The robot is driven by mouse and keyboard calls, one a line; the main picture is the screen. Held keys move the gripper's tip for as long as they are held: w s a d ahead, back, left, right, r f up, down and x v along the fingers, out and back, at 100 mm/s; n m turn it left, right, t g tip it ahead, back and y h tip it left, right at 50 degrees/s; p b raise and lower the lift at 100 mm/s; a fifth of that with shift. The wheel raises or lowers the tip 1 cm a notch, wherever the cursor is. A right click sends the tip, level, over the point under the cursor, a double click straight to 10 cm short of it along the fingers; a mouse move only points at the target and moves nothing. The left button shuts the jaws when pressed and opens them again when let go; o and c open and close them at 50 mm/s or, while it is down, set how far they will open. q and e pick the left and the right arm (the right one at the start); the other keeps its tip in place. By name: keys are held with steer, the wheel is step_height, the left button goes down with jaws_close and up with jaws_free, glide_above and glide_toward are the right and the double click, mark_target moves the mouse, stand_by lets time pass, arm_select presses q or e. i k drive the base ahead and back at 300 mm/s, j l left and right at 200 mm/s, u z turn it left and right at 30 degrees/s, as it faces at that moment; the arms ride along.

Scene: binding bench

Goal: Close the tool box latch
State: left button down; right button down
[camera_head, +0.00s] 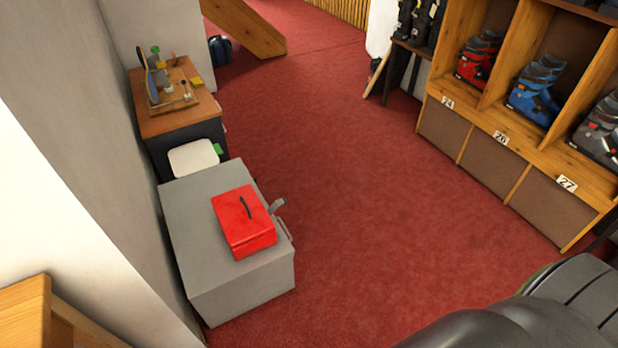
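The red tool box (239,215) sits on top of a grey cabinet (192,222) at the left of the head view. Its lid looks down, with a black handle (246,207) on top. I cannot make out the latch; it is too small or hidden from this angle. Neither of my grippers is in view.
A grey metal lever or handle (278,206) sticks out at the cabinet's right side. Behind stands a wooden-topped bench (190,118) with tools and a white seat or pad (193,158). Boot shelves (490,140) line the right. Red carpet (345,200) is clear between. A dark rounded object (500,325) fills the lower right.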

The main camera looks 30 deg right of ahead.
mark_target(276, 208)
steer(key=z, duration=0.6)
steer(key=i+l+u, duration=0.15)
steer(key=u, duration=1.65)
steer(key=l+u, duration=0.55)
steer(key=l, duration=0.3)
steer(key=l+u, duration=0.3)
steer(key=k+l+u, duration=0.15)
steer(key=l+u, duration=0.15)
steer(key=l, duration=0.15)
steer(key=k+l+u, duration=0.25)
steer(key=l, duration=0.15)
steer(key=k+l+u, duration=0.1)
steer(key=l+u, duration=0.2)
steer(key=k+l, duration=0.25)
steer(key=l, duration=0.2)
steer(key=k+l, duration=0.3)
steer(key=l, duration=0.15)
steer(key=k+l+u, duration=0.1)
steer(key=k+l, duration=0.15)
steer(key=l, duration=0.2)
steer(key=k+l, duration=0.25)
steer(key=l, duration=0.2)
